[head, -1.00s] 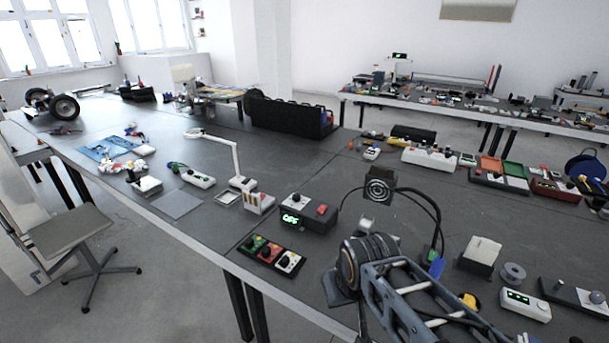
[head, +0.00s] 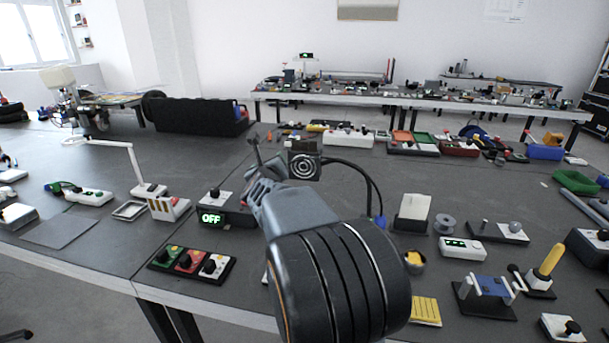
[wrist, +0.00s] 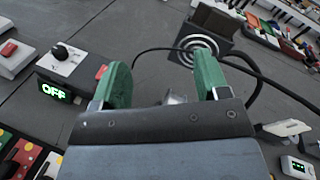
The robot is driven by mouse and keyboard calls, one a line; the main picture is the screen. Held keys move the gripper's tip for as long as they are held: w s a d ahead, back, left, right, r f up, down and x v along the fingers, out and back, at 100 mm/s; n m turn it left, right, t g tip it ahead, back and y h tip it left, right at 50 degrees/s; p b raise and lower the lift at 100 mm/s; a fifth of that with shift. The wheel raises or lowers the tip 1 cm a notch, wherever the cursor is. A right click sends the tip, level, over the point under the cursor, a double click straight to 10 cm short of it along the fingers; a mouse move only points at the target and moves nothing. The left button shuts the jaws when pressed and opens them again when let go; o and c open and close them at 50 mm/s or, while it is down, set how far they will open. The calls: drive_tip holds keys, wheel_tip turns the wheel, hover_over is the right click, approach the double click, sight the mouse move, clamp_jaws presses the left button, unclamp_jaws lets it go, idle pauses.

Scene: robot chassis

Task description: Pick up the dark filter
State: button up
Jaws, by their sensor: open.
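A dark box with a round ringed grille (head: 304,166) stands on the bench, just right of my gripper (head: 264,160) in the head view. A dark flat piece (head: 303,146) sits at its top; I take this for the dark filter, but cannot be sure. In the wrist view the dark piece (wrist: 212,20) rises behind the grille box (wrist: 201,50), at the upper right. My gripper (wrist: 163,78) has two green finger pads spread wide, with nothing held between them. The right pad overlaps part of the grille box in that view. The gap between them cannot be judged.
Black cables (head: 368,182) loop from the grille box to the right. A box with a lit OFF display (head: 224,216) stands left of my gripper, with a three-switch panel (head: 192,264) in front. A white block on a stand (head: 413,212) is at right.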

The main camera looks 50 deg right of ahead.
drive_tip(key=s+d+f+m+g+h+b, duration=0.1)
drive_tip(key=s+d+m+g+h, duration=0.15)
drive_tip(key=d+m, duration=0.45)
drive_tip(key=m+h+p, duration=0.1)
approach(303, 145)
drive_tip(key=x, duration=0.4)
drive_tip(key=shift+w+d+f, duration=0.1)
drive_tip(key=shift+w+d, duration=0.05)
drive_tip(key=shift+d, duration=0.2)
drive_tip(key=shift+p+x, duration=1.05)
drive_tip(key=shift+x, duration=1.95)
drive_tip(key=c, duration=1.2)
drive_tip(key=shift+r, duration=0.2)
